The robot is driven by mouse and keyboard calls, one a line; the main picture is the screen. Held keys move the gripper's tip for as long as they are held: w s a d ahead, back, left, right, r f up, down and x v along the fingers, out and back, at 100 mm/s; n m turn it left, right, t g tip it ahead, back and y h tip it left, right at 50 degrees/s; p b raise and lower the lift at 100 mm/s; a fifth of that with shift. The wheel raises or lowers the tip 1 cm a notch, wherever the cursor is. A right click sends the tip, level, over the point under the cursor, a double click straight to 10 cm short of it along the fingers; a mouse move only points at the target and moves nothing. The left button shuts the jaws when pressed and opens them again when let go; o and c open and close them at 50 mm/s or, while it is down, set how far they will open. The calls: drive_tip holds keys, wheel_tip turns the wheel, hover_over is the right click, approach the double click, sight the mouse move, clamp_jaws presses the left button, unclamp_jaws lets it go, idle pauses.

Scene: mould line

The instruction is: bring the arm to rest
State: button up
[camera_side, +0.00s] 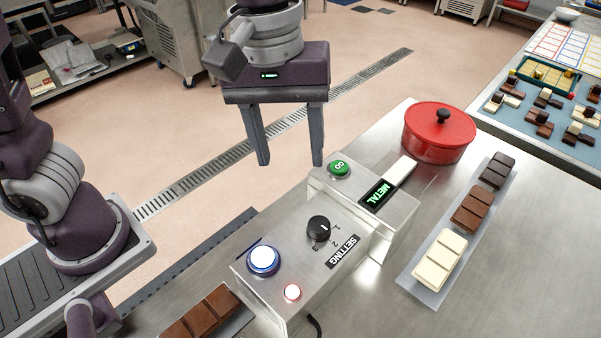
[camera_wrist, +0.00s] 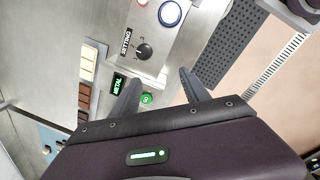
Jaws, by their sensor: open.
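My gripper (camera_side: 291,162) hangs in the air in the side view, above and behind the metal control box (camera_side: 372,240). Its two fingers are apart, with nothing between them. In the wrist view, my gripper (camera_wrist: 158,85) also shows open, with a green button (camera_wrist: 147,98) seen between and beyond the fingers. In the side view, the green GO button (camera_side: 339,167) is near the right fingertip; I cannot tell the exact gap.
The box carries a dial (camera_side: 318,229), a blue-ringed button (camera_side: 263,260), a red-lit button (camera_side: 292,292) and a display reading METAL (camera_side: 378,194). A red pot (camera_side: 438,133) and a tray (camera_side: 431,299) with chocolate bars stand to the right. Air around my gripper looks clear.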

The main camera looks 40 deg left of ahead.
drive_tip(key=s+a+r+m+t, duration=0.1)
drive_tip(key=s+a+m+t, duration=0.1)
drive_tip(key=s+a, duration=0.3)
drive_tip(key=s+a+r+m+t+y, duration=0.1)
drive_tip(key=s+a+r+m+t, duration=0.1)
drive_tip(key=s+a+m, duration=0.3)
drive_tip(key=s+a+t, duration=0.1)
drive_tip(key=a, duration=0.3)
drive_tip(key=shift+s+a, duration=0.15)
drive_tip(key=shift+a, duration=0.05)
